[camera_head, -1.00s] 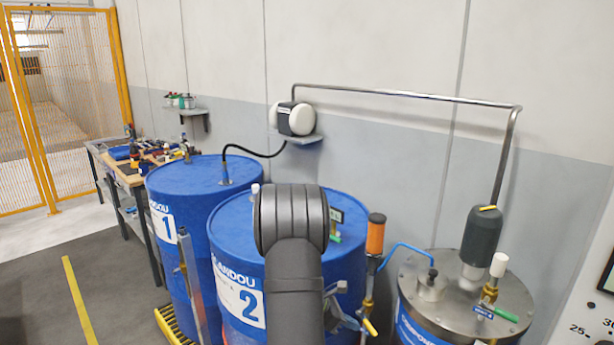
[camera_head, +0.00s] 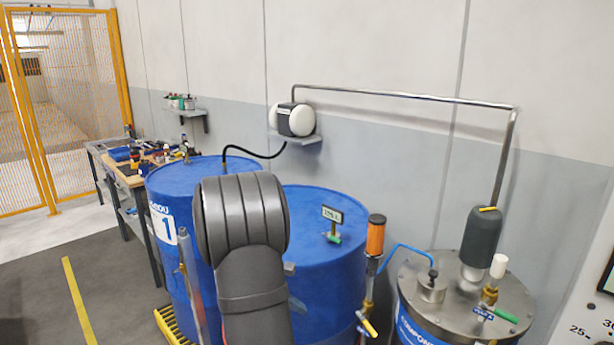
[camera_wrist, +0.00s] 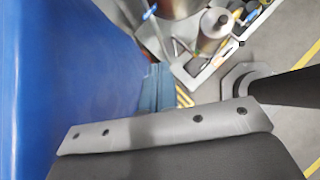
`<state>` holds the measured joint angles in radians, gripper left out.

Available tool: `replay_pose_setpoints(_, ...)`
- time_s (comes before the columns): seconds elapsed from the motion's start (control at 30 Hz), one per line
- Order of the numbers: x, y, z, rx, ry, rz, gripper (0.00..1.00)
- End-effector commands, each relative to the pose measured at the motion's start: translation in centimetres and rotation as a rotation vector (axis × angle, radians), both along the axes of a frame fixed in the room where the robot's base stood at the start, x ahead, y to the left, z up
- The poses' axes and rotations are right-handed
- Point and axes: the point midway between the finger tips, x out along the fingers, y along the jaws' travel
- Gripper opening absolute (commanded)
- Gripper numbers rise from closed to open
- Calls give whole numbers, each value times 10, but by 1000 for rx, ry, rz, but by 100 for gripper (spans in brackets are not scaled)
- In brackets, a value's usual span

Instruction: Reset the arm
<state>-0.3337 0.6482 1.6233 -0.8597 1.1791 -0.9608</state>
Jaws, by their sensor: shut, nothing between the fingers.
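My arm's dark grey ribbed link rises in front of the blue drums in the head view and hides part of them. My gripper (camera_wrist: 165,128) shows in the wrist view as a pale grey bolted edge on a dark body across the bottom. It is shut, with nothing seen held. A blue drum surface (camera_wrist: 60,70) fills the left of the wrist view, beside the gripper; I cannot tell whether they touch. In the head view the gripper is hidden behind the arm.
Blue drum 1 (camera_head: 175,190) and the second blue drum (camera_head: 325,260) stand by the wall. A steel-lidded drum (camera_head: 410,285) with a pump (camera_head: 482,238) is at right. An orange-topped valve post (camera_head: 375,240) stands between. A workbench (camera_head: 130,170) is at left; the floor in front is clear.

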Motion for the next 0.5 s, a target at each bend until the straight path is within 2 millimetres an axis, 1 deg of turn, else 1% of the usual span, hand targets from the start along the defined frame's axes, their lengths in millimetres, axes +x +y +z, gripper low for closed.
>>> replay_pose_setpoints(0.03, 0, 8, 8, 1, -5, 4, 0)
replay_pose_setpoints(0.3, -8, 46, 46, 2, -4, 3, 0)
replay_pose_setpoints(0.33, -11, 35, 42, 10, 11, -23, 0)
replay_pose_setpoints(0.4, -16, 20, 38, 31, 36, -64, 0)
replay_pose_setpoints(0.5, -23, 5, 33, 60, 62, -115, 0)
